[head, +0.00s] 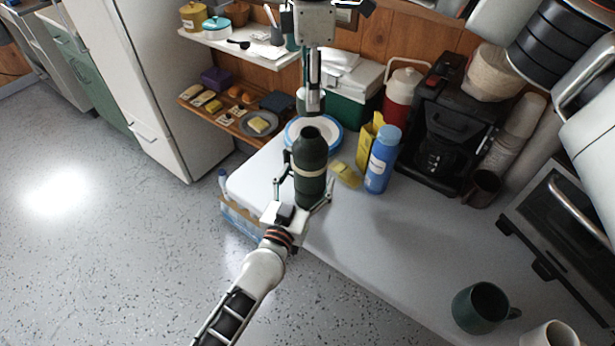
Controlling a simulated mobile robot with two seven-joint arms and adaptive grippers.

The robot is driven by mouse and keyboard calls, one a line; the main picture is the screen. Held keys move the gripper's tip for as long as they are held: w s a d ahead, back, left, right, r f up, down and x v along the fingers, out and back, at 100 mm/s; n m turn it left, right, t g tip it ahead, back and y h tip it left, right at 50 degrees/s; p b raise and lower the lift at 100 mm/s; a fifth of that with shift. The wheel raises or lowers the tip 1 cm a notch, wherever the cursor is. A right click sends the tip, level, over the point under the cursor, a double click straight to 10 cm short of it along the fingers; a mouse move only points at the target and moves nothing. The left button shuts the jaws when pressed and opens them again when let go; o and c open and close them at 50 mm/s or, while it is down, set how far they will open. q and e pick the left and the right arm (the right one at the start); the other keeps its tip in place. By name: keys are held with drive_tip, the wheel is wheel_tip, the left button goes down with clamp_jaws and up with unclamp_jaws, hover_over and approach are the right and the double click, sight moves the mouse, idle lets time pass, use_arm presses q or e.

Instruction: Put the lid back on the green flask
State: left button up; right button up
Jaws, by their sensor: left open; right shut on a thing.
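The green flask (310,158) stands upright near the counter's left end. It is dark green with a pale band, and its dark top is uncovered. My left gripper (306,186) is open, with its fingers on either side of the flask's lower body; I cannot tell whether they touch it. My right gripper (314,108) points down from above and is shut on a small grey-green thing, which looks like the lid (302,99). The fingers hide much of it. In the picture it sits just above the flask's top, apart from it.
Behind the flask are blue-rimmed plates (333,140). To its right are a yellow sponge (345,174), a yellow box (367,137), a blue bottle (382,160) and a black coffee maker (437,130). The counter's middle is clear; a green mug (480,308) stands at front right.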

use_arm(q)
drive_tip(key=shift+x, duration=0.75)
drive_tip(key=c, duration=1.7)
use_arm(e)
drive_tip(key=shift+f, duration=2.5)
drive_tip(key=shift+f, duration=0.85)
drive_tip(key=shift+f, duration=0.55)
